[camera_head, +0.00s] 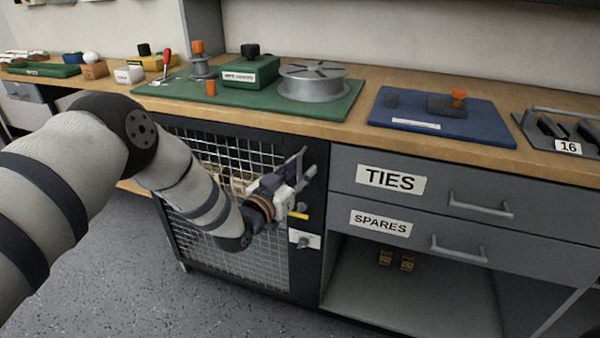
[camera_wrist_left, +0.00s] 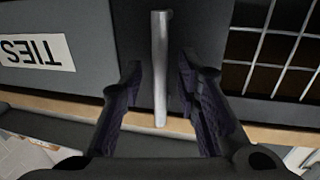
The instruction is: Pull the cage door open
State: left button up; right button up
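The cage door (camera_head: 272,262) is a dark frame with wire mesh under the bench top. It looks shut, flush with the cabinet front. Its mesh also shows in the left wrist view (camera_wrist_left: 262,46). The door's light metal bar handle (camera_wrist_left: 160,65) stands between the fingers of my left gripper (camera_wrist_left: 160,88), which are open with a gap on both sides of the bar. In the head view, my left gripper (camera_head: 294,180) is at the door's upper right edge and hides most of the handle. My right gripper is not in view.
A yellow lever (camera_head: 298,215) and a white plate (camera_head: 305,239) sit below the gripper. Drawers labelled TIES (camera_head: 390,180) and SPARES (camera_head: 380,222) are just right of the door. The bench top (camera_head: 345,128) overhangs above. The floor (camera_head: 150,275) in front is clear.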

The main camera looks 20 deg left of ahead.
pick_arm(q)
grip_shut()
jog(key=shift+s, duration=0.1)
